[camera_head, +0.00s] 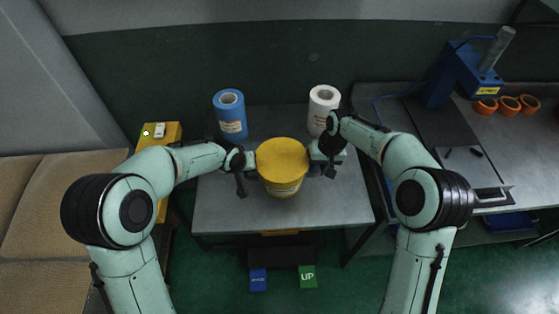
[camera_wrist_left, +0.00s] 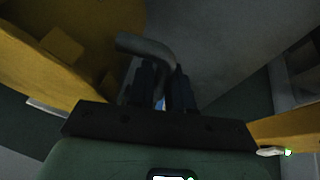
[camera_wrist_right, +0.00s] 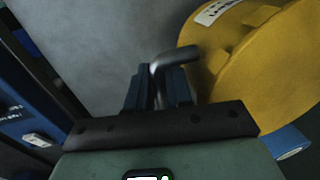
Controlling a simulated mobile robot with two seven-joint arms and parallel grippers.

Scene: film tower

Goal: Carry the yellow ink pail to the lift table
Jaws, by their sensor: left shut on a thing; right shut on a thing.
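The yellow ink pail (camera_head: 283,158) is upright over the middle of the grey table (camera_head: 215,205), which has pedals in front; whether its base touches the top cannot be told from above. My left gripper (camera_head: 241,172) is at the pail's left side and my right gripper (camera_head: 328,163) at its right side. In the left wrist view the jaws (camera_wrist_left: 160,88) are shut on a bent grey handle (camera_wrist_left: 145,46). In the right wrist view the jaws (camera_wrist_right: 158,88) are shut on the other handle (camera_wrist_right: 174,56), beside the yellow pail wall (camera_wrist_right: 245,65).
A blue roll (camera_head: 230,114) and a white roll (camera_head: 323,104) stand at the table's back. A blue pedal (camera_head: 258,280) and a green UP pedal (camera_head: 307,277) are in front below. A bench (camera_head: 510,140) with a blue press (camera_head: 458,75) and orange rings (camera_head: 509,105) is right.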

